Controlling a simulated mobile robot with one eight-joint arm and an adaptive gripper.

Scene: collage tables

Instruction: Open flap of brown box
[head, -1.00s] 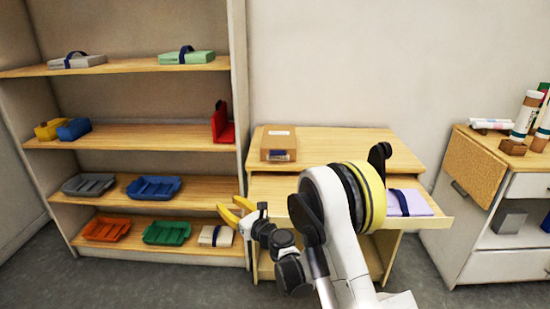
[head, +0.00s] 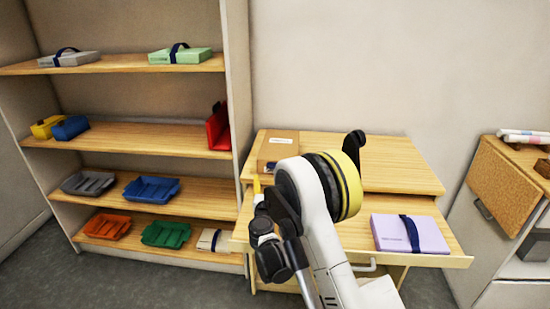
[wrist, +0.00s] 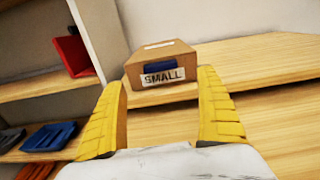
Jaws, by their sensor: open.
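The brown box (head: 278,146) sits on the upper top of the wooden desk, near its left end, partly behind my arm in the head view. In the wrist view the box (wrist: 160,58) is upright, with a white label reading "SMALL" and a dark blue patch on its near face. Its top looks closed. My gripper (wrist: 165,105) is open, its two yellow fingers apart and framing the box from in front, with nothing between the fingertips. In the head view only a bit of a yellow finger (head: 257,184) shows beside my arm, just in front of the box.
The wooden desk (head: 400,165) has clear room right of the box. A lilac folder (head: 410,233) lies on its pulled-out lower board. The shelf unit (head: 240,60) at left holds several trays and boxes, with a red holder (head: 218,128) near its right wall. A cabinet (head: 510,190) stands at right.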

